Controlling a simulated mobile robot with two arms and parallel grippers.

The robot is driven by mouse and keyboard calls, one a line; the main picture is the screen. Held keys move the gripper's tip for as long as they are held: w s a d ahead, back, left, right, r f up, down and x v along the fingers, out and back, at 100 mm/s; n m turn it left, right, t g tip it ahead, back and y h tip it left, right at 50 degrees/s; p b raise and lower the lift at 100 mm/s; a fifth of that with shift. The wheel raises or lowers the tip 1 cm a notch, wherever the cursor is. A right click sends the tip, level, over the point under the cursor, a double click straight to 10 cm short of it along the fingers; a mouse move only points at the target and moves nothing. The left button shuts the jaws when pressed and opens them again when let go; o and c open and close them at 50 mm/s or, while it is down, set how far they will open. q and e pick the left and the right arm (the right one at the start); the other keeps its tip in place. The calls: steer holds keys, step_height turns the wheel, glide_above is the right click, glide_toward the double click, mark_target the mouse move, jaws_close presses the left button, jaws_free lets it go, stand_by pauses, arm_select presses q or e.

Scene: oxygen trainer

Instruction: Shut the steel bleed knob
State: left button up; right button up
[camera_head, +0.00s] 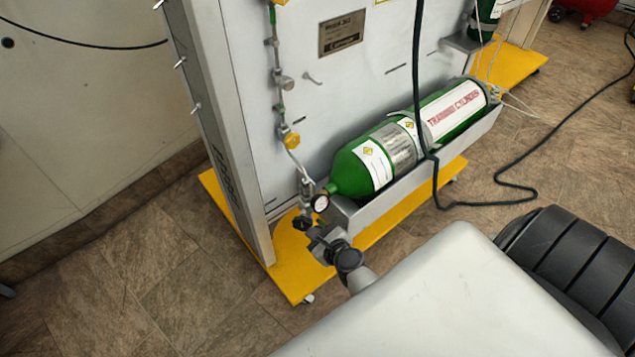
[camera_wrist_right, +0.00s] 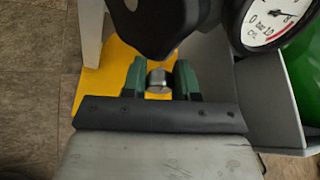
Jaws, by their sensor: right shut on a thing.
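The steel bleed knob (camera_wrist_right: 159,82) is a small, round metal knob in the middle of the right wrist view. My right gripper (camera_wrist_right: 160,80) has its two green-padded fingers on either side of it, shut on it. In the head view my right gripper (camera_head: 318,239) is low at the cylinder's valve end, just below a black handwheel (camera_head: 302,222). The steel knob is too small or hidden to make out there. The black handwheel also shows in the right wrist view (camera_wrist_right: 150,22), just beyond the fingers. My left gripper is not in view.
A pressure gauge (camera_head: 320,203) sits close to the right gripper. The green cylinder (camera_head: 350,172) lies in a grey trough on a yellow base (camera_head: 297,284). A grey upright post (camera_head: 228,140) stands to the left. A dark hose (camera_head: 434,185) hangs in front of the cylinder. Tiled floor lies open in front.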

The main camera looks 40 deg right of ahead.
steer(key=o, duration=0.9)
steer(key=shift+s+r, duration=0.1)
steer(key=shift+s, duration=0.2)
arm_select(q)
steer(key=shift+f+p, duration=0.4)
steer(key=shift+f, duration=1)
arm_select(e)
steer(key=shift+v, duration=5.1)
